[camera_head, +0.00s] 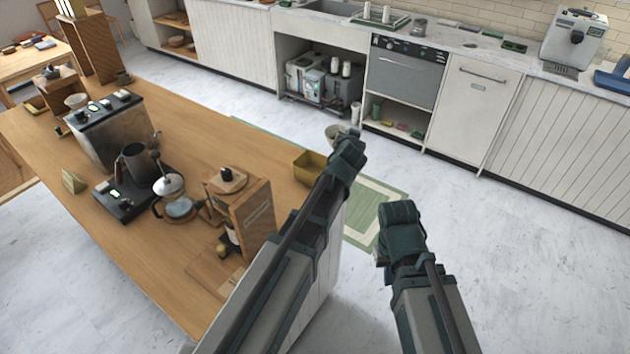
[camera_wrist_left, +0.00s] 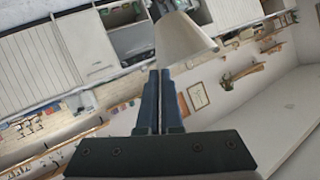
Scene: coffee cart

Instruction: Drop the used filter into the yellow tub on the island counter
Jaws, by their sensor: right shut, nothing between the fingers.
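The used filter (camera_head: 334,131), a pale cone, is at the tip of my left gripper (camera_head: 350,148). In the left wrist view the filter (camera_wrist_left: 183,38) rises beyond the nearly closed fingers of the left gripper (camera_wrist_left: 164,76), which pinch its edge. The yellow tub (camera_head: 309,167) sits near the island counter's (camera_head: 190,275) far right edge. The held filter appears above and to the right of the tub in the head view, and my left wrist partly covers the tub's right side. My right gripper (camera_head: 400,215) is shut and empty, off the counter to the right.
A wooden dripper stand (camera_head: 252,215), a glass kettle (camera_head: 180,208), a dark pitcher (camera_head: 137,162) and a metal machine (camera_head: 105,130) stand on the counter left of my left arm. A green mat (camera_head: 385,195) lies on the floor. Back cabinets (camera_head: 475,108) line the wall; the floor between is clear.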

